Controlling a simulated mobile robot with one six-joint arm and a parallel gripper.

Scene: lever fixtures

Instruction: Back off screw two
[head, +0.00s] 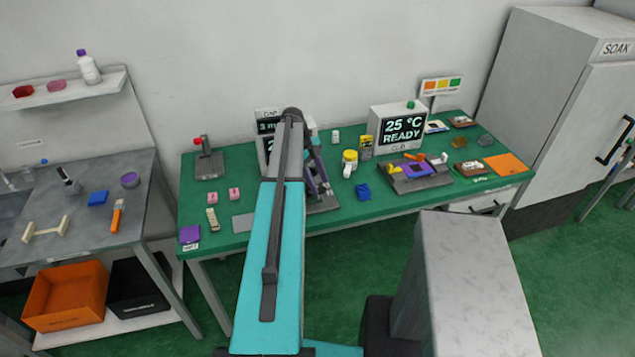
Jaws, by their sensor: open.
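My arm reaches over the green-topped bench, and my gripper (321,187) is at its far end, low over a grey fixture plate (325,204) behind the arm. The gripper is small and partly hidden by my arm links; its jaws are open. I cannot tell whether it touches the fixture. No screw marked two can be made out; the arm covers much of this fixture. Another grey fixture (432,182) with a purple plate and orange handles stands to the right. A small grey stand with a red knob (198,141) is at the bench's left.
A display box reading 25 °C READY (404,127) stands at the back; another display (267,127) is partly behind my arm.

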